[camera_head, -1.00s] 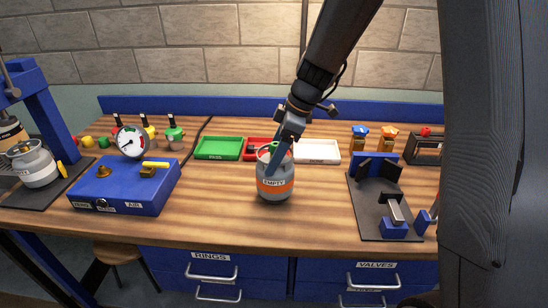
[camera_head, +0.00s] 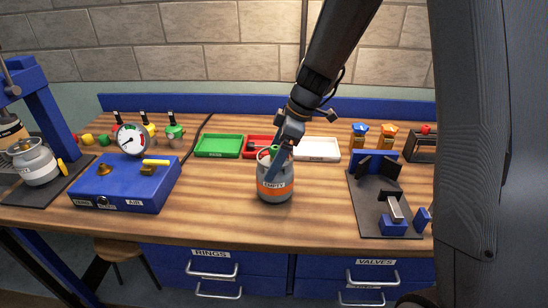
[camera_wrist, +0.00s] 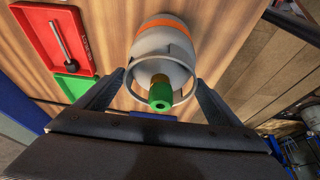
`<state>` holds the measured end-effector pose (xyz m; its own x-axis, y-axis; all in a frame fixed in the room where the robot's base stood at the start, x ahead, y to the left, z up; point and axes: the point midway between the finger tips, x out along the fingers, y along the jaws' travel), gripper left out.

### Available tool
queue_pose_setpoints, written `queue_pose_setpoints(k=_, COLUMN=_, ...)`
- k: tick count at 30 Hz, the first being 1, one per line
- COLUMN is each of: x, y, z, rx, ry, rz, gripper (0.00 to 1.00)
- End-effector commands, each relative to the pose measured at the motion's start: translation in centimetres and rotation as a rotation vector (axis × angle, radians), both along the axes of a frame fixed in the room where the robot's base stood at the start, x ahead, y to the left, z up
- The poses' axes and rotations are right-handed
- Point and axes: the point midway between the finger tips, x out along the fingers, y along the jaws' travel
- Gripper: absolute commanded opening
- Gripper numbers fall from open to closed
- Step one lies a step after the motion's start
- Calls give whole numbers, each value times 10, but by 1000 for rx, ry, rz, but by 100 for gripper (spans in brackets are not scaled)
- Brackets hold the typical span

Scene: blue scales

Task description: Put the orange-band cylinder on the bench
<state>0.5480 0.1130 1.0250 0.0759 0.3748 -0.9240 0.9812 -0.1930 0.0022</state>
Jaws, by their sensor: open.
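The orange-band cylinder (camera_head: 275,187) is a grey gas bottle with an orange stripe and an "EMPTY" label. It stands upright on the wooden bench (camera_head: 320,205), near the middle. In the wrist view the cylinder (camera_wrist: 165,42) shows its collar ring and a green-capped brass valve (camera_wrist: 160,93). My gripper (camera_head: 277,155) is at the cylinder's top. Its fingers (camera_wrist: 160,82) are spread on either side of the collar in the wrist view. I cannot tell whether either finger touches it.
A blue box with a gauge (camera_head: 125,187) stands left; another grey cylinder (camera_head: 37,163) sits in the blue frame at far left. Green (camera_head: 219,146), red and white (camera_head: 317,149) trays lie behind. A dark clamp fixture (camera_head: 372,212) stands right. The front middle is clear.

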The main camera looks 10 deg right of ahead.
Motion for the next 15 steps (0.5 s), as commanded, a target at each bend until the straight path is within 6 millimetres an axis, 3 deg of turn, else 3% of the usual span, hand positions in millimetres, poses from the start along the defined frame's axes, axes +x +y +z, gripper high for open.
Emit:
queue_pose_setpoints(k=5, x=1, y=-4, z=12, rx=2, ry=-3, rz=-2, gripper=88)
queue_pose_setpoints(k=15, x=-4, y=-30, z=74, rx=1, ry=-6, rz=-1, gripper=88)
